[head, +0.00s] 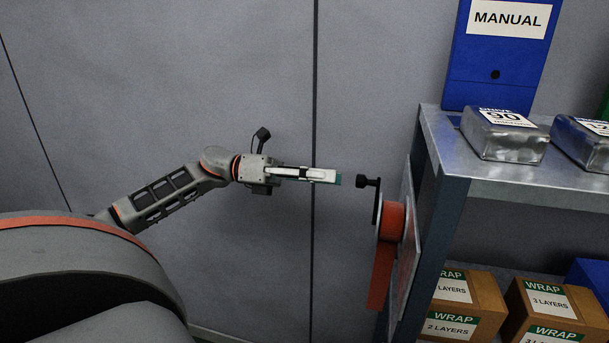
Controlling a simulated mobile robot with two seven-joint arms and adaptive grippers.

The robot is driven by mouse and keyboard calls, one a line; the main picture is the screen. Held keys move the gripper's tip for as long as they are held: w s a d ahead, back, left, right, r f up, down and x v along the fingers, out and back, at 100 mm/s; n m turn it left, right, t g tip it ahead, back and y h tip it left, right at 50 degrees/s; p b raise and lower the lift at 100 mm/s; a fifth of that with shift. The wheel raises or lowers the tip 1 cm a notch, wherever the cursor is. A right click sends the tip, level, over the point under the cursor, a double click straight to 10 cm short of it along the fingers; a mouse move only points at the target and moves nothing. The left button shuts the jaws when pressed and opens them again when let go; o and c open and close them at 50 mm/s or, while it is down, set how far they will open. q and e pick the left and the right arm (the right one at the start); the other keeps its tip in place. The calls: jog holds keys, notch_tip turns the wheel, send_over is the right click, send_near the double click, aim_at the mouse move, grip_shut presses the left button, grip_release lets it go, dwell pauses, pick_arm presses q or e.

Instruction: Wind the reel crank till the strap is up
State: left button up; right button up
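The reel (392,222) is orange and mounted on a grey plate at the side of the shelf unit. Its black crank (376,206) points up, with a black knob (366,181) sticking out to the left at the top. The orange strap (380,278) hangs down from the reel; a good length shows. My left gripper (338,179) points right at about the knob's height, and a small gap shows between its tips and the knob. I see it edge-on, so its opening is hidden. It holds nothing that I can see. My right gripper is out of view.
The metal shelf (560,178) on the right holds a blue manual binder (497,58) and silver blocks (505,137). Cardboard wrap boxes (462,304) stand below. A dark shelf post (440,225) is close beside the reel.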

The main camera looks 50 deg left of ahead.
pick_arm(q)
jog(key=v, duration=0.4)
jog(key=shift+s+a, duration=0.2)
jog(key=shift+a, duration=0.1)
dwell(0.6)
